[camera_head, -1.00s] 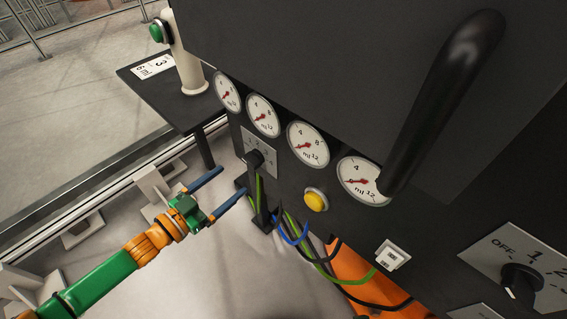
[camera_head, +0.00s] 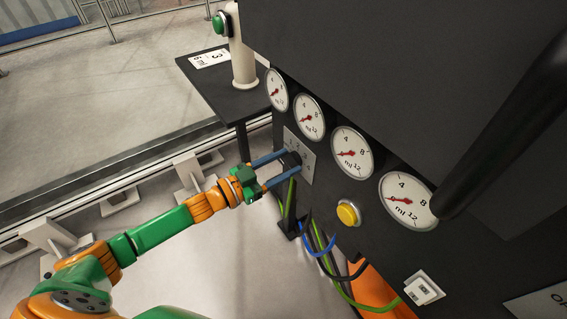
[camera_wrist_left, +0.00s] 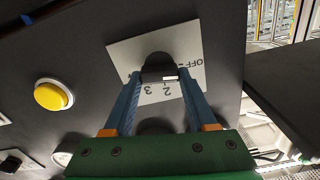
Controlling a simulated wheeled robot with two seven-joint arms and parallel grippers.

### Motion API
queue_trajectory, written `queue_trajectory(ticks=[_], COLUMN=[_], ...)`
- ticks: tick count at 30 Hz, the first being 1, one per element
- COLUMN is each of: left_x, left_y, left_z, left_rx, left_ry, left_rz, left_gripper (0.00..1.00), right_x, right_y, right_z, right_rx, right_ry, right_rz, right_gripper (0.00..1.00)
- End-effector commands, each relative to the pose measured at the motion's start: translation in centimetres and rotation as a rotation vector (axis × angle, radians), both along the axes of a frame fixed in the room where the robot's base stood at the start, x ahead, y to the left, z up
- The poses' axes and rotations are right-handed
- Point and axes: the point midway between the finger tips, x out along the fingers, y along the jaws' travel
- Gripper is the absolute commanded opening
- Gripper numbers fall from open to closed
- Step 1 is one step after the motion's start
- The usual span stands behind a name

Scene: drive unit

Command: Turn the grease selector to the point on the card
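The grease selector, a black knob (camera_wrist_left: 158,68) on a light plate (camera_wrist_left: 125,50), is on the dark panel. In the wrist view the plate shows OFF, 2 and 3 upside down, with a white mark on the knob's edge. My left gripper (camera_head: 292,162) has its two blue fingers on either side of the knob, apparently touching it. It also shows in the wrist view (camera_wrist_left: 160,80). The card (camera_head: 210,59) lies on the dark side table; I make out a 3, and smaller print with ml at its other end. My right gripper is not in view.
Several gauges (camera_head: 352,153) run along the panel above the selector. A yellow button (camera_head: 348,212) and a white switch (camera_head: 423,288) are to its right. Cables (camera_head: 322,240) hang below. A thick black handle (camera_head: 510,120) juts out at right. A post with a green button (camera_head: 220,24) stands on the side table.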

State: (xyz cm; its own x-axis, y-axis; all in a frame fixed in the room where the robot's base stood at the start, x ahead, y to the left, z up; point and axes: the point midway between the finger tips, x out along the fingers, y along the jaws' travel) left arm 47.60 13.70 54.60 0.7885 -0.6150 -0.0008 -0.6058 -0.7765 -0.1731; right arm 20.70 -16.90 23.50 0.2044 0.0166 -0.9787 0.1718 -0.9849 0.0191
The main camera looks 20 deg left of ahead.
Motion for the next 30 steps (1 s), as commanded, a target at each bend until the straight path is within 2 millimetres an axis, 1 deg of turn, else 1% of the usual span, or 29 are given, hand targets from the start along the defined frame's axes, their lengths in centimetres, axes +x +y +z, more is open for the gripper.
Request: queue_trajectory(ticks=[1,4,5,11,17,30], left_x=[0.0,0.0,0.0,0.0,-0.1,-0.2], left_y=[0.0,0.0,0.0,0.0,-0.1,-0.2], left_z=[0.0,0.0,0.0,0.0,0.0,-0.1], left_rx=[0.000,0.000,0.000,0.014,0.081,0.389], left_ry=[0.000,0.000,0.000,-0.011,-0.064,-0.305], left_rz=[0.000,0.000,0.000,-0.001,-0.001,0.000], left_gripper=[0.34,0.07,0.02,0.02,0.02,0.02], right_x=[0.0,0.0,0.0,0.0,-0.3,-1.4], right_y=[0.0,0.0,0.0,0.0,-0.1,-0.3], right_z=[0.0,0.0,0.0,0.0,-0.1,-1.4], right_rx=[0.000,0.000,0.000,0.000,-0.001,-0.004], right_ry=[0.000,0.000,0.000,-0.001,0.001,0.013], right_rz=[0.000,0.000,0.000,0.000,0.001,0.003], right_gripper=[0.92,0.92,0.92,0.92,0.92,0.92])
